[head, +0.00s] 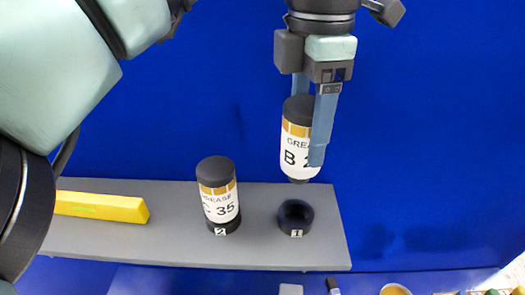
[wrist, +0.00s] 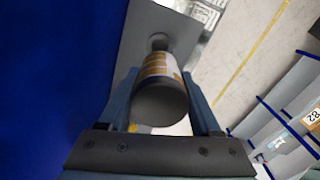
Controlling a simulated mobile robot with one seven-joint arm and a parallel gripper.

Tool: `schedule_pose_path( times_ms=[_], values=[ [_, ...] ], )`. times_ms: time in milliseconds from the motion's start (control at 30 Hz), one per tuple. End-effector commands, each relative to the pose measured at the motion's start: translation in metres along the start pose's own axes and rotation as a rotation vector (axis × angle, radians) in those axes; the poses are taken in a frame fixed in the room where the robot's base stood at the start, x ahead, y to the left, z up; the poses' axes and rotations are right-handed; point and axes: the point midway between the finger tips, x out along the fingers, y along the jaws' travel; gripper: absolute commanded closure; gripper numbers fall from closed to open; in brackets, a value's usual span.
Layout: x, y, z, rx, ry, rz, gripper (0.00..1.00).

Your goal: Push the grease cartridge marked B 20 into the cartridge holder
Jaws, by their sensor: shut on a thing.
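The grease cartridge marked B 2, its last digit hidden by a finger (head: 297,150), is white with an orange band and a dark cap. My gripper (head: 308,150) is shut on it and holds it upright in the air. The cartridge also shows between the fingers in the wrist view (wrist: 160,90). The black ring-shaped cartridge holder labelled 1 (head: 295,216) is empty on the grey shelf, below the cartridge and apart from it. In the wrist view the holder (wrist: 159,40) is partly hidden behind the cartridge.
A cartridge marked 35 (head: 218,190) stands in the holder labelled 2, left of holder 1. A yellow bar (head: 100,206) lies at the left on the grey shelf (head: 150,245). Small items stand below the shelf's front edge. A blue wall is behind.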

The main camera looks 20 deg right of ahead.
Motion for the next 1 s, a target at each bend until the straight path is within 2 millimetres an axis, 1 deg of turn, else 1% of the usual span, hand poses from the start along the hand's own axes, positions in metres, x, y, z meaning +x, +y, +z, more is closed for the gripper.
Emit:
schedule_pose_path(
  times_ms=[67, 167, 300, 533, 733, 833, 1000],
  values=[
    [0.000, 0.000, 0.000, 0.000, -0.001, 0.001, 1.00],
    [0.009, 0.000, 0.000, 0.002, 0.000, -0.002, 1.00],
    [0.033, 0.000, -0.001, 0.002, -0.001, -0.004, 1.00],
    [0.058, 0.000, -0.001, 0.002, -0.001, -0.002, 1.00],
    [0.087, 0.000, 0.000, 0.001, -0.001, -0.001, 1.00],
    [0.095, 0.000, 0.000, 0.001, -0.002, 0.000, 1.00],
    [0.096, 0.000, 0.000, 0.001, -0.001, 0.002, 1.00]
  ],
)
